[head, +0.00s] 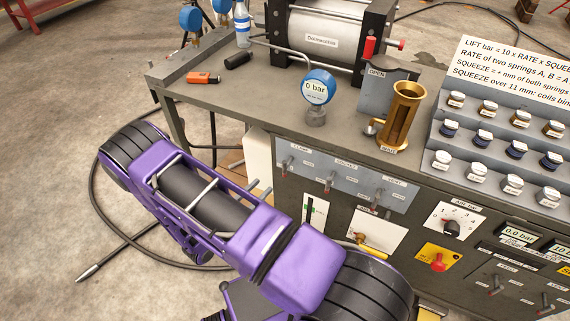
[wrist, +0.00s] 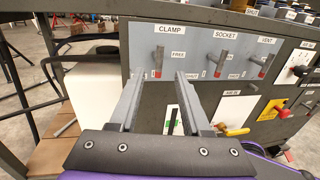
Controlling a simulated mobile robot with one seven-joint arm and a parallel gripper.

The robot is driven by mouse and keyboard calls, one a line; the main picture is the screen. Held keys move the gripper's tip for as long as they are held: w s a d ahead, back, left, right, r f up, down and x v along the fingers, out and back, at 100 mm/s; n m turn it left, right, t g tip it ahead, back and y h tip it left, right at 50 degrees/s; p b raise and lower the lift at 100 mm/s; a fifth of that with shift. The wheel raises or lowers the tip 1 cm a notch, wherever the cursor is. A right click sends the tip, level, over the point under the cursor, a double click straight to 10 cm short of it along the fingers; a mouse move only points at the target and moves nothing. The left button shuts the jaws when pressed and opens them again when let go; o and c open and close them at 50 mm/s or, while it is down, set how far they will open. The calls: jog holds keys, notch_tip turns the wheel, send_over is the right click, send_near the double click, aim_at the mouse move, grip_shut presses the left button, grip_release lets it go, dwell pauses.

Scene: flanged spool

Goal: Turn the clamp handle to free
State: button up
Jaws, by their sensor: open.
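The clamp handle (wrist: 157,60) is a small grey lever with a red tip on the grey panel below the CLAMP label. It points downward, with the FREE label to its right. In the head view the clamp handle (head: 288,162) is at the panel's left end. My gripper (wrist: 158,77) is open and empty. Its two fingers point at the panel, one on each side of the handle's line, with the red tip showing between them. Whether the fingertips reach the handle in depth is unclear.
Similar socket (wrist: 221,62) and vent (wrist: 267,65) levers stand to the right on the same panel. A yellow-handled valve (wrist: 236,131) sits lower right. The bench top (head: 225,95) overhangs above, bearing a pressure gauge (head: 317,88) and a brass cup (head: 402,115). Open floor lies left.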

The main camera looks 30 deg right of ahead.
aim_at(284, 167)
jog(key=x, duration=1.2)
jog(key=shift+d+p, duration=0.2)
jog(key=shift+p, duration=0.1)
grip_shut()
